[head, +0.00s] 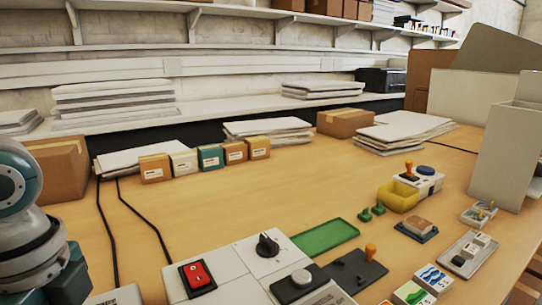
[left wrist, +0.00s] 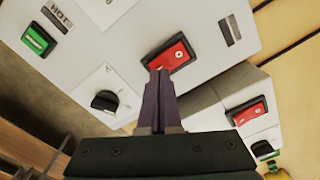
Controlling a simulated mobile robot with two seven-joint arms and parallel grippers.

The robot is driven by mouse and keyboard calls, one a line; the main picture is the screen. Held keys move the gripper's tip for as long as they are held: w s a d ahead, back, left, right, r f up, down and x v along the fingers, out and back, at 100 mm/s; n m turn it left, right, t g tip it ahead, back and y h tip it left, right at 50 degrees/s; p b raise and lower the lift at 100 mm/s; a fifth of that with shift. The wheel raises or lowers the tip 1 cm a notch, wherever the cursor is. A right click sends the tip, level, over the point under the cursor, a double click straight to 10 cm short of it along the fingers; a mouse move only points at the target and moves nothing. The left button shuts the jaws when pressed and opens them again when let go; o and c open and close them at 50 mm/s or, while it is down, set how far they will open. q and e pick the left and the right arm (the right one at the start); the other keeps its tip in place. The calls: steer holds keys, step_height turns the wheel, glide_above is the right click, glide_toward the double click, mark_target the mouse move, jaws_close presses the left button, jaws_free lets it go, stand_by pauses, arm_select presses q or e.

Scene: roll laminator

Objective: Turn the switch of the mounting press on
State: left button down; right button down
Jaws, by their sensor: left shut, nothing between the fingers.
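In the head view a light grey machine (head: 225,262) at the bottom edge carries a red rocker switch (head: 197,274) in a black frame and a black knob (head: 267,245). In the left wrist view a red rocker switch (left wrist: 171,54) lies just beyond the fingertips of my left gripper (left wrist: 160,72), which is shut and empty. The tips overlap the switch's lower left edge in the picture; I cannot tell whether they touch. A second red switch (left wrist: 248,112) is on a neighbouring housing. No label shows which machine is the mounting press. My right gripper is not in view.
The left wrist view also shows a green switch (left wrist: 38,39) beside a HOT label (left wrist: 57,17) and a black knob (left wrist: 105,101).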

arm_select(q)
steer(key=shift+f+b, duration=0.55)
steer(key=shift+f, duration=0.4)
stand_by(0.5)
steer(key=shift+r, duration=0.1)
step_height(320, 180, up, 7)
steer(key=p, duration=0.8)
